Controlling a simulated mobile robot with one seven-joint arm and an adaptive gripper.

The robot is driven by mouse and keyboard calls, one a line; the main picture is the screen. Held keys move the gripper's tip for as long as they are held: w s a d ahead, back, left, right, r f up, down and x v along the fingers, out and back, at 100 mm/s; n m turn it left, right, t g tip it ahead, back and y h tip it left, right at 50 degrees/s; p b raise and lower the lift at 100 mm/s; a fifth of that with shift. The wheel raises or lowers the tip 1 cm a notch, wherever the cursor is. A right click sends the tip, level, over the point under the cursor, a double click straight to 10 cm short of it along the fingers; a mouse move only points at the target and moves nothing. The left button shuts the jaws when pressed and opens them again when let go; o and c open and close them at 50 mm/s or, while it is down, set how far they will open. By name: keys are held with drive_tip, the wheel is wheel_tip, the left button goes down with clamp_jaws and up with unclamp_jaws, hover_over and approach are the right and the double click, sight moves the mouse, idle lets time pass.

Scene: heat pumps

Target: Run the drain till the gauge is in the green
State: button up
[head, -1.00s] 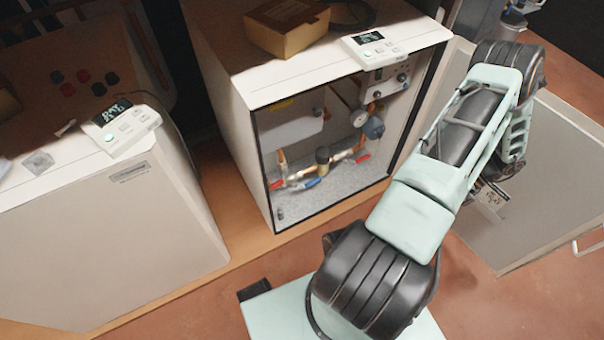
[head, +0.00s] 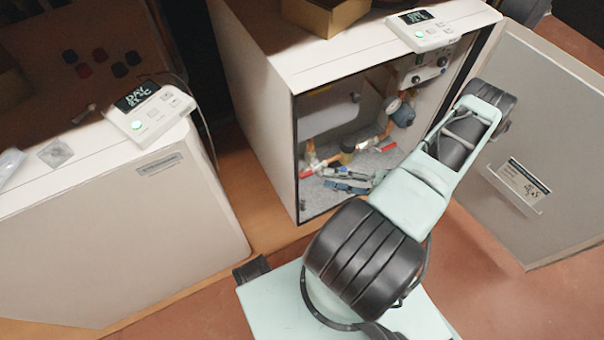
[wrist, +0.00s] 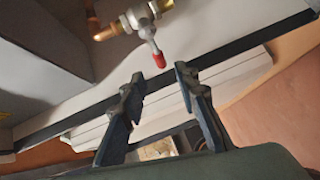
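The open heat pump cabinet (head: 258,85) holds copper pipes and valves. A round pale-faced gauge (head: 393,104) sits at the upper right inside; its reading is too small to make out. Red valve handles show at the lower left (head: 307,174) and right (head: 389,146). My gripper (head: 340,178) is inside the cabinet's lower part, near the left red handle. In the wrist view, my open gripper (wrist: 161,77) has an empty gap, with a red-tipped lever (wrist: 157,56) on a metal valve (wrist: 138,17) just beyond the fingertips. I cannot see a blue handle now.
The cabinet's open door (head: 545,130) is to the right, beside my arm. A control panel (head: 433,30) and a cardboard box (head: 325,14) sit on top. A second closed unit (head: 130,230) stands at left with its own panel (head: 150,112).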

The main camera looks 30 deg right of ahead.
sight(308, 175)
drive_tip(key=b+x, duration=0.1)
drive_tip(key=x, duration=0.7)
drive_tip(key=shift+w+a, duration=0.15)
drive_tip(key=shift+a, duration=0.1)
clamp_jaws()
